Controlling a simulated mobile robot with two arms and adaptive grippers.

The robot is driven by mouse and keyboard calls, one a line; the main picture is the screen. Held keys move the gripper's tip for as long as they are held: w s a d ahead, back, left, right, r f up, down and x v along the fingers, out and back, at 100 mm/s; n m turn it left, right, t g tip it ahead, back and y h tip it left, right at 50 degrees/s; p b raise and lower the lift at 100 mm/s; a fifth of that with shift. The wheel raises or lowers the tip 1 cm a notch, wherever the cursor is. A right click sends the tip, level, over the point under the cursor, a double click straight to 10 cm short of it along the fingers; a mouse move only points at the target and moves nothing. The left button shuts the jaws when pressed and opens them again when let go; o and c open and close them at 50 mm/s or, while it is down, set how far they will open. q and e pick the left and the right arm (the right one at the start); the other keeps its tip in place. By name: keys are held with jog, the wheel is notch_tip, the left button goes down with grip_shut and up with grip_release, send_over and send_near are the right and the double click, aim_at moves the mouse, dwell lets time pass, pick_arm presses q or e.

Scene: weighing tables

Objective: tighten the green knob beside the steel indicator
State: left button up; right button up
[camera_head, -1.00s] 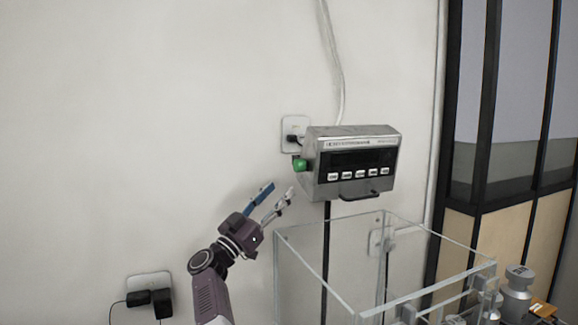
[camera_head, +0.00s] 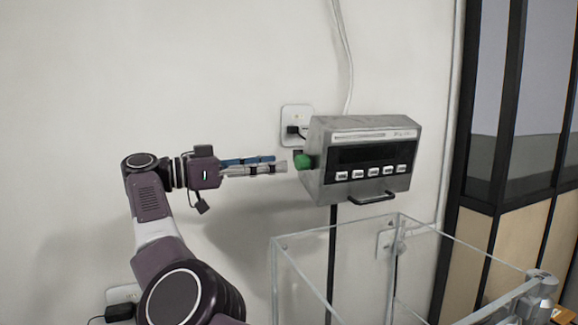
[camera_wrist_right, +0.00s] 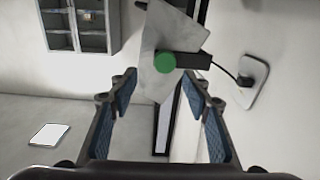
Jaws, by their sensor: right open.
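The green knob (camera_head: 303,161) sits on the left side of the steel indicator (camera_head: 362,128), which is fixed at the wall. My right gripper (camera_head: 281,164) is level with the knob, just to its left, fingers pointing at it. It is open and empty, with a small gap between the fingertips and the knob. In the right wrist view the green knob (camera_wrist_right: 165,63) shows beyond the two open fingers, slightly right of the middle between them, in front of the indicator's grey side (camera_wrist_right: 160,30). My left gripper is not in view.
A clear glass enclosure (camera_head: 345,231) stands below the indicator. A wall socket with a plug (camera_head: 297,114) is just behind and above the knob. A cable (camera_head: 345,50) runs up the wall. Metal weights (camera_head: 543,283) stand at the lower right.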

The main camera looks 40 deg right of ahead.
aim_at(297, 163)
jog(key=d, duration=0.3)
jog(key=shift+f, duration=0.35)
jog(key=shift+p+x, duration=0.35)
jog(key=shift+x, duration=0.8)
jog(key=shift+d, duration=0.1)
jog(key=shift+s+r, duration=0.1)
jog(key=c, duration=1.2)
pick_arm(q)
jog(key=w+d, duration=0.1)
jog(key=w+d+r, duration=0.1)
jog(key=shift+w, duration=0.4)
pick_arm(e)
jog(key=shift+o, duration=0.2)
